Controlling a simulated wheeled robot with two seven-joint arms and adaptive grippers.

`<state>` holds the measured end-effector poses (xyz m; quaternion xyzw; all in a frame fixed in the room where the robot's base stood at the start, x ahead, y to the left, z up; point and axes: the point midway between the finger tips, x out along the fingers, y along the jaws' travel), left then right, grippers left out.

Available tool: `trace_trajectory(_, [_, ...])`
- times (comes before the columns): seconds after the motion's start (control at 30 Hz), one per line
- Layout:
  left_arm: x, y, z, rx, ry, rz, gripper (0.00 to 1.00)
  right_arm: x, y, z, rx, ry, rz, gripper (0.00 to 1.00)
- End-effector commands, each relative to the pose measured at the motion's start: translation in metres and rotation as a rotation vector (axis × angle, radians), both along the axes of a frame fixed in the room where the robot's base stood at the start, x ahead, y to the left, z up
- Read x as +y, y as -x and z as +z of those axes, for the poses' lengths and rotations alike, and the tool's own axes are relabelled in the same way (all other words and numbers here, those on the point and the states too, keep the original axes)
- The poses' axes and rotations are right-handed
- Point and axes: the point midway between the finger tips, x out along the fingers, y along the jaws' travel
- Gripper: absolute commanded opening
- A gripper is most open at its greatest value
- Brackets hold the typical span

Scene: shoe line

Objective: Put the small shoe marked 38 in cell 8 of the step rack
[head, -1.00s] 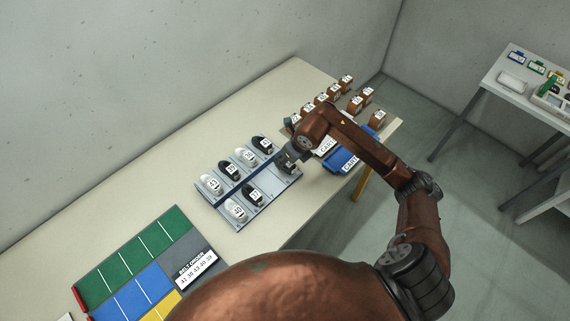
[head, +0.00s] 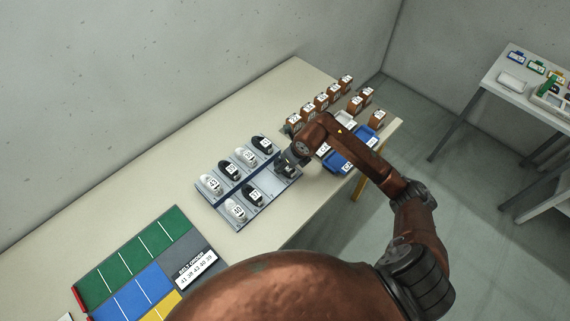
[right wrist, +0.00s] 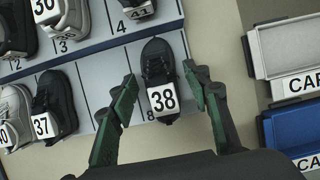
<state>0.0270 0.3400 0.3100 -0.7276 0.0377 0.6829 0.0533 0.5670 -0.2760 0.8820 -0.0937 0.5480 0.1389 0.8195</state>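The small black shoe marked 38 (right wrist: 158,75) stands in cell 8 of the step rack (right wrist: 98,72), on the lower step, with its white label facing the wrist camera. My right gripper (right wrist: 161,92) is open around it, one finger on each side, with a visible gap to the shoe on both sides. In the head view the rack (head: 224,204) lies on the table, and my right gripper (head: 285,168) is over its right end, partly hiding the shoe there. My left gripper is not in view.
Shoe 37 (right wrist: 53,108) stands on the lower step to the left, and shoe 41 (right wrist: 138,8) on the upper step. A grey tray (right wrist: 257,55) and a blue tray (right wrist: 268,134) lie to the right.

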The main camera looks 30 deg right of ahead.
Motion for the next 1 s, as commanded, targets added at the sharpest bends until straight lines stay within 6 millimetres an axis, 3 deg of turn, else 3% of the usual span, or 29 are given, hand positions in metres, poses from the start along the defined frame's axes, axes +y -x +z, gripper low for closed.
trace_trajectory(0.43, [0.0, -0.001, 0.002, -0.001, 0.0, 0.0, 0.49, -0.001, 0.002, 0.009, -0.002, 0.001, 0.001, 0.49])
trace_trajectory(1.0, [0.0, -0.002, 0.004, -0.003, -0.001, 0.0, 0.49, -0.014, 0.039, 0.103, -0.002, 0.002, 0.001, 0.49])
